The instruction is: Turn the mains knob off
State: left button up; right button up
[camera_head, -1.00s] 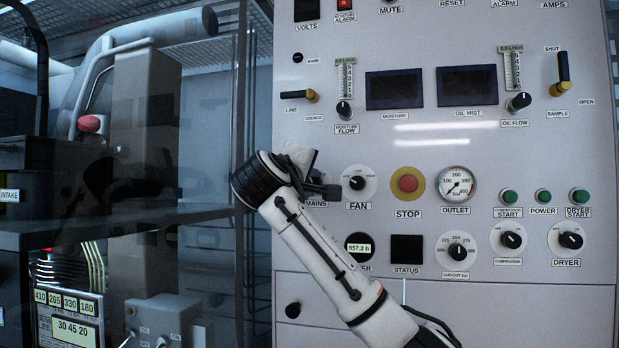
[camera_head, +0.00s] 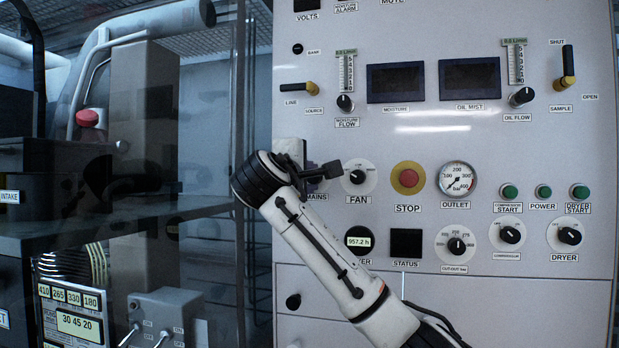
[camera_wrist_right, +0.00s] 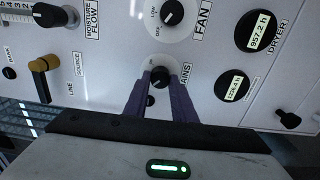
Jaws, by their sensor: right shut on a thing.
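The mains knob (camera_wrist_right: 160,76) is a dark knob on a pale round plate, beside a partly covered MAINS label. My right gripper (camera_wrist_right: 160,84) is shut on it, one purple-grey finger on each side. In the head view my right gripper (camera_head: 318,174) reaches the panel at the MAINS label, left of the fan knob (camera_head: 357,177). There the gripper and wrist mostly hide the mains knob, so its pointer position cannot be read. My left gripper is not in view.
The panel (camera_head: 420,140) carries a red stop button (camera_head: 408,178), an outlet gauge (camera_head: 457,178), green buttons and several other knobs. The yellow line-source lever (camera_head: 312,88) is above the gripper. A glass-sided shelf unit (camera_head: 120,215) stands close on the left.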

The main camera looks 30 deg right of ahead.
jog(key=o, duration=1.1)
jog(key=shift+c, duration=0.2)
jog(key=shift+a, duration=0.1)
jog(key=b+v, duration=0.2)
jog(key=v, duration=0.8)
jog(key=shift+b, duration=0.4)
jog(key=shift+s, duration=0.15)
